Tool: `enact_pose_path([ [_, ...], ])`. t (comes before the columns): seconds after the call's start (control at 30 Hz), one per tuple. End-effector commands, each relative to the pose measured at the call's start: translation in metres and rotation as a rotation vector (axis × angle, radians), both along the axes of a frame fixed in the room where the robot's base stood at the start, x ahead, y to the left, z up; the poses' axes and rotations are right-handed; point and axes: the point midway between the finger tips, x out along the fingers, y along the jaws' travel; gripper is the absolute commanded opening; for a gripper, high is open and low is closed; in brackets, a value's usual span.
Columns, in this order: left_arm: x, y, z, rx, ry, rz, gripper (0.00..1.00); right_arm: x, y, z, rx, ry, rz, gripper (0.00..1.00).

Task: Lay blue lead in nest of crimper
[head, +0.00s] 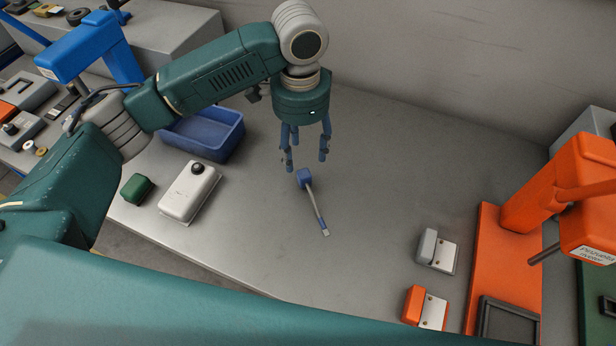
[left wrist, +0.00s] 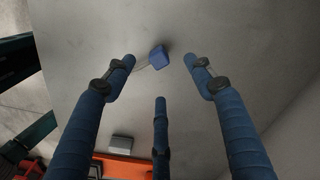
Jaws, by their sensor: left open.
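The blue lead (head: 305,178) lies on the grey table, a blue block with a pale cable running toward the front right to a small light tip. In the left wrist view its blue block (left wrist: 158,57) shows near the fingertips, with its cable partly hidden by a finger. My left gripper (head: 306,161) points down over the blue block with its fingers spread and nothing between them. A gap to the block seems to remain, its height unclear. An orange press-like machine (head: 516,240) stands at the right; I cannot tell surely that it is the crimper. My right gripper is not in view.
A grey block fixture (head: 437,250) and an orange one (head: 425,307) sit left of the orange machine. A blue bin (head: 205,133), a white box with a black knob (head: 188,192) and a green block (head: 137,188) are at left.

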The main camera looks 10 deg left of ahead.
Motion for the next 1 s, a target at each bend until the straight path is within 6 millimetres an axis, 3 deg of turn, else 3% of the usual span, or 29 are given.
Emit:
enact_pose_path([
  [0.3, 0.000, 0.001, -0.043, 0.004, 0.004, 0.001, 0.54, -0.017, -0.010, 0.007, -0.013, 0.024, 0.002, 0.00],
  [0.53, -0.001, -0.002, -0.060, 0.004, 0.003, 0.001, 0.54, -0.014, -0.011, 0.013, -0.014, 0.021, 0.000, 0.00],
  [0.8, -0.004, -0.008, -0.098, 0.004, 0.003, 0.001, 0.54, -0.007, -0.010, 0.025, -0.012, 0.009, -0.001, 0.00],
  [1.0, -0.003, -0.009, -0.105, 0.003, -0.001, 0.000, 0.54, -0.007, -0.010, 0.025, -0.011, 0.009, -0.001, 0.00],
])
